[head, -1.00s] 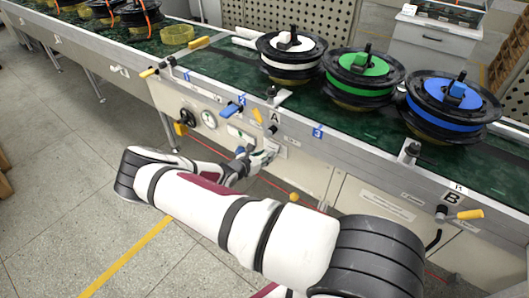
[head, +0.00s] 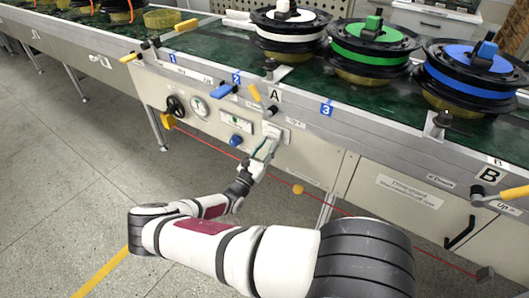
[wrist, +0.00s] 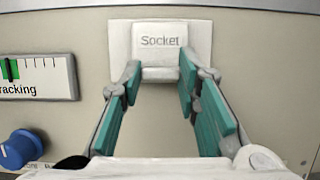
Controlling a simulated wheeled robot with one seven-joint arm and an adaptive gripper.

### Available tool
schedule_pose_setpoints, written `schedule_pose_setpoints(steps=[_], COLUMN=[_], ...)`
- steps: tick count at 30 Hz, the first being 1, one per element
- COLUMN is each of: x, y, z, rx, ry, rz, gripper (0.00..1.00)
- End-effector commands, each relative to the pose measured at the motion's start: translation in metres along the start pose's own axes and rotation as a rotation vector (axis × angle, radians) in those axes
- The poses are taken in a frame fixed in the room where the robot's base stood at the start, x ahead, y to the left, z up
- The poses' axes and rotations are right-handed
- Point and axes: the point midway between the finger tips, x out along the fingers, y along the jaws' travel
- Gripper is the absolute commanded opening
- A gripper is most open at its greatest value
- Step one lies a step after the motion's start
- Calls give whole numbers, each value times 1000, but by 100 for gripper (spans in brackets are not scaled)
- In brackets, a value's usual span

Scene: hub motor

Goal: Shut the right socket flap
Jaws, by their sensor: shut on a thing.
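The white socket flap (wrist: 158,55), marked "Socket", sits on a white plate on the beige front panel. In the wrist view its lower part is between my two teal fingertips, which press on its left and right sides. My gripper (wrist: 159,85) is shut on the flap. In the head view my gripper (head: 262,152) reaches up to the white socket plate (head: 275,127) under the letter A. It partly covers the flap there, and I cannot tell how far the flap is tilted. Only one socket flap is clear in view.
A blue knob (wrist: 18,149) and a tracking gauge (wrist: 38,78) are left of the socket. The conveyor (head: 300,90) above carries white, green and blue spools. The floor (head: 70,190) at left is clear.

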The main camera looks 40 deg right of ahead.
Motion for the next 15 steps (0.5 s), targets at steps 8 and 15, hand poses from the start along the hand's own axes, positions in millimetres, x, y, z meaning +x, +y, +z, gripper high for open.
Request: schedule_pose_setpoints(steps=[8,15], x=[4,5], y=[1,1], z=[-8,-8], rx=[1,0], ry=[-91,-120], rz=[2,2], gripper=[2,2])
